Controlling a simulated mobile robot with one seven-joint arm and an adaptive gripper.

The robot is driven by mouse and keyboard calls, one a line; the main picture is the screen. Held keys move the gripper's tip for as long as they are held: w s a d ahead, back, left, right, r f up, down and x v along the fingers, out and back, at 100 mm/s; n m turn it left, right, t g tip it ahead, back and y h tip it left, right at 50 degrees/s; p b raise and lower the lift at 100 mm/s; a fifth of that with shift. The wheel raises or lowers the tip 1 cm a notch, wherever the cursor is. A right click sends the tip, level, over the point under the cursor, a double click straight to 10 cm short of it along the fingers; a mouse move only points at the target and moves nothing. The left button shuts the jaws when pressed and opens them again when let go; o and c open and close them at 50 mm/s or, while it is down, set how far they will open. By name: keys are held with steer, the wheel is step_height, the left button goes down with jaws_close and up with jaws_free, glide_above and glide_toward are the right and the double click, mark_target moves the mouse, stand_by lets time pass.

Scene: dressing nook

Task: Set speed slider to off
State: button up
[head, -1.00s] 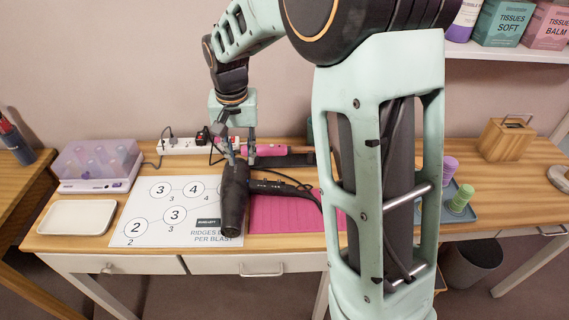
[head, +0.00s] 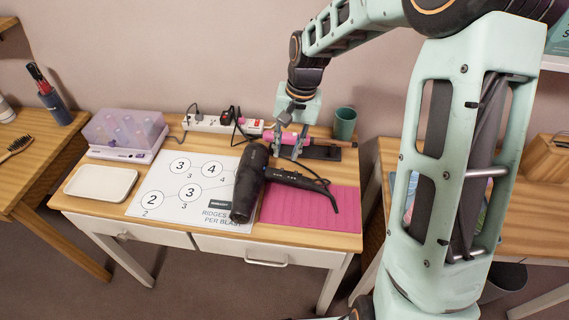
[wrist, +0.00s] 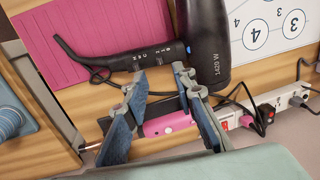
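A black hair dryer (head: 247,183) lies on the table, its barrel across a white numbered sheet and its handle (head: 297,180) over a pink ribbed mat (head: 300,208). In the wrist view the dryer (wrist: 205,40) shows small controls and lettering along its handle (wrist: 150,56). Which control is the speed slider, and its setting, are too small to tell. My gripper (head: 289,150) hangs just behind the handle, in front of a pink tool (head: 285,138). In the wrist view my gripper (wrist: 160,78) has its fingers apart with nothing between the tips; the fingertips appear near the handle's edge.
A white power strip (head: 215,124) with plugs and cords lies behind the dryer. A green cup (head: 345,123) stands at the back right. A cream tray (head: 101,183) and a purple-lidded box (head: 124,132) are at the left. The numbered sheet (head: 180,195) is otherwise clear.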

mark_target(282, 169)
steer(key=f, duration=0.4)
steer(key=a+f, duration=0.1)
steer(key=f, duration=0.1)
steer(key=shift+w+f, duration=0.1)
steer(key=shift+f, duration=0.15)
jaws_close()
